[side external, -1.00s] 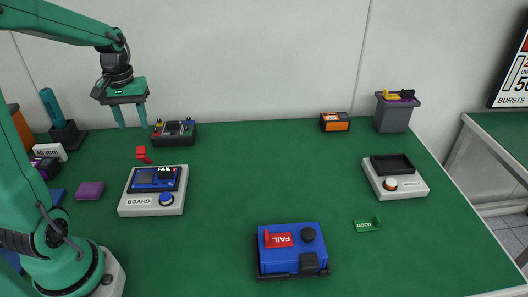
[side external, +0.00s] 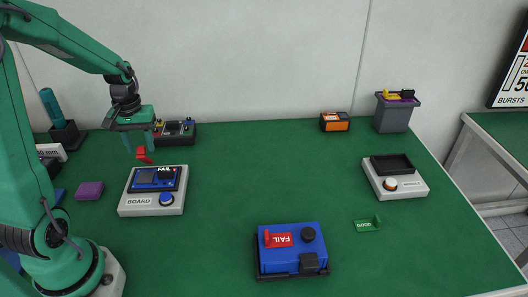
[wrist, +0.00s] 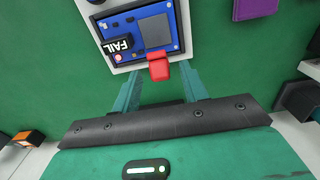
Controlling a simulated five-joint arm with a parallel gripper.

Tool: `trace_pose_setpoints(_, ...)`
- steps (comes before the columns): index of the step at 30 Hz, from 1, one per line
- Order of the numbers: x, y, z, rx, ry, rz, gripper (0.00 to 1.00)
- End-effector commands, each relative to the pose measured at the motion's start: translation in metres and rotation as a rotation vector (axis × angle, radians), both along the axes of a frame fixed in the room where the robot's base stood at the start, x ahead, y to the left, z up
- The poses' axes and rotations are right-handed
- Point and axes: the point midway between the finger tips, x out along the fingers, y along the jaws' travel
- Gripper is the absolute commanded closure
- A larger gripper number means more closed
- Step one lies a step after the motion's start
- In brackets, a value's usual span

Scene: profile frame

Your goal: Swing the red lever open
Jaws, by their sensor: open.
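The red lever (side external: 142,155) stands at the back edge of the white fixture (side external: 136,211) marked BOARD. A blue board (side external: 146,178) with a black FAIL tag sits in that fixture. My gripper (side external: 138,143) is open over the lever, with its fingers pointing down. In the wrist view the lever's red head (wrist: 158,70) appears between the two open fingertips (wrist: 159,84), with space on both sides. I cannot tell exactly how far the fingertips are above it. The lever's lower part is hidden in the wrist view.
A purple block (side external: 89,190) lies left of the fixture. A dark device with knobs (side external: 180,132) stands close behind my gripper. A blue box with a red FAIL tag (side external: 290,250) sits front centre, and a second white fixture (side external: 398,188) at right. The middle of the green table is clear.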

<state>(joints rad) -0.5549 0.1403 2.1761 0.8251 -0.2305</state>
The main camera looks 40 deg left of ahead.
Motion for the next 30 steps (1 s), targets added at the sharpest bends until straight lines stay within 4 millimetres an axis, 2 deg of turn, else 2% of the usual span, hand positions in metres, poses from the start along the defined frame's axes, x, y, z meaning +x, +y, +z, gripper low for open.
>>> trace_pose_setpoints(9,-0.0001,-0.0001,-0.0023,0.000,0.000,0.000,0.56)
trace_pose_setpoints(16,-0.0001,-0.0001,-0.0022,0.000,0.000,0.000,1.00)
trace_pose_setpoints(30,0.0062,0.0059,-0.0012,-0.042,0.066,-0.001,1.00)
